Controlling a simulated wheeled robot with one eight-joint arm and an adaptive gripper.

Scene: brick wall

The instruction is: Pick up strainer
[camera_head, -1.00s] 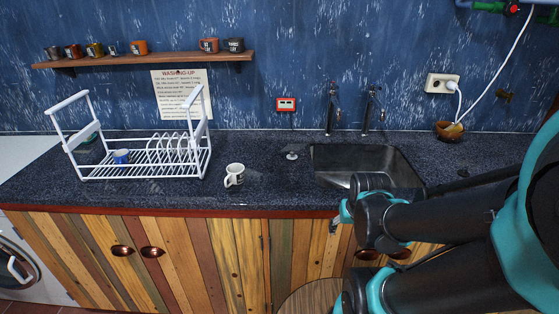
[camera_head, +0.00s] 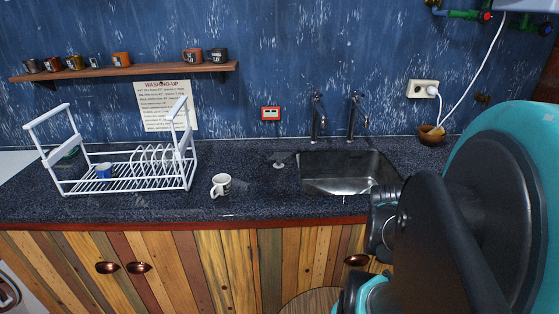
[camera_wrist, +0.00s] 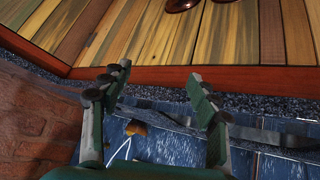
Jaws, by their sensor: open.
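A small pale round piece (camera_head: 279,165), which looks like the strainer, lies on the dark speckled counter (camera_head: 250,204) just left of the sink (camera_head: 335,185) in the head view. It is too small to make out in detail, and I cannot make it out in the wrist view. My gripper (camera_wrist: 157,72) is open and empty in the wrist view, its two fingers apart in front of the counter edge and wooden cabinet fronts. In the head view my arm fills the right side, and the gripper's fingers cannot be made out. The gripper appears well apart from the strainer.
A white mug (camera_head: 221,185) stands left of the strainer. Two taps (camera_head: 317,116) rise behind the sink. A brown bowl (camera_head: 431,135) sits at the back right. Cups line a shelf (camera_head: 140,70).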

